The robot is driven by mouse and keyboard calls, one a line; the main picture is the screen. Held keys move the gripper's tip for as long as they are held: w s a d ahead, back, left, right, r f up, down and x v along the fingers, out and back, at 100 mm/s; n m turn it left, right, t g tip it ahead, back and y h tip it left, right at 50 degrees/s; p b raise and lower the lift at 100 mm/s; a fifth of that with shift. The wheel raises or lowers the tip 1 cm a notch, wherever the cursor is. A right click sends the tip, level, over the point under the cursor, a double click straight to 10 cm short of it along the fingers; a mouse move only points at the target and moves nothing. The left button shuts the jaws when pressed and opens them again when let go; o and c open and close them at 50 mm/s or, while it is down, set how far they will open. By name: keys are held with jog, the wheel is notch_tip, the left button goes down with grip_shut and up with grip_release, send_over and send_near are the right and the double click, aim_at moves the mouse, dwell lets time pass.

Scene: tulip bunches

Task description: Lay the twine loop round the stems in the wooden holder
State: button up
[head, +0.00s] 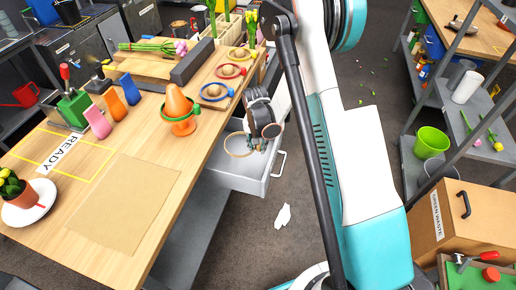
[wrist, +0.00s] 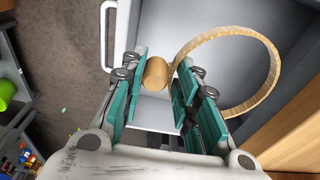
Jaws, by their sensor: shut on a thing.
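My gripper (head: 261,143) is over the open grey drawer at the table's right side. In the wrist view its teal fingers (wrist: 157,88) are closed about a small wooden cylinder (wrist: 155,74). The tan twine loop (wrist: 276,72) stands out to the right of this cylinder and looks joined to it. The loop (head: 226,148) also shows in the head view, left of the gripper, over the drawer. A pale wooden holder (head: 199,52) with upright green stems (head: 213,22) stands at the table's far end, well away from the loop. Its lower part is partly hidden.
The drawer (head: 236,181) juts out from the table. A board (head: 222,84) carries yellow, red and blue rings. A tulip bunch (head: 152,46) lies on a wooden block.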

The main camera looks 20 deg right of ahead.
jog(key=shift+r, duration=0.4)
jog(key=shift+r+p, duration=1.1)
jog(key=shift+r, duration=1.15)
